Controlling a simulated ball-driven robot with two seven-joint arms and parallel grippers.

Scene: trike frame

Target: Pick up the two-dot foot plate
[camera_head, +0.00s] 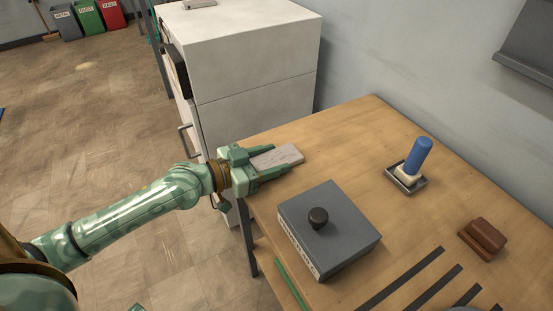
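A flat, pale grey-pink plate (280,157) is at the table's far left corner, with faint marks on top too small to read as dots. My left gripper (280,159) reaches in from the left, with one finger along each long side of the plate. The plate's near end lies between the fingers and its far end sticks out past them. I cannot tell whether the fingers press on it or whether it is lifted off the table. My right gripper is not in view.
A grey box with a black knob (318,218) stands close in front of the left gripper. A blue-handled tool (418,157) stands in a small tray (405,187). A brown block (485,236) and dark strips (401,280) lie right. A white cabinet (250,60) stands behind.

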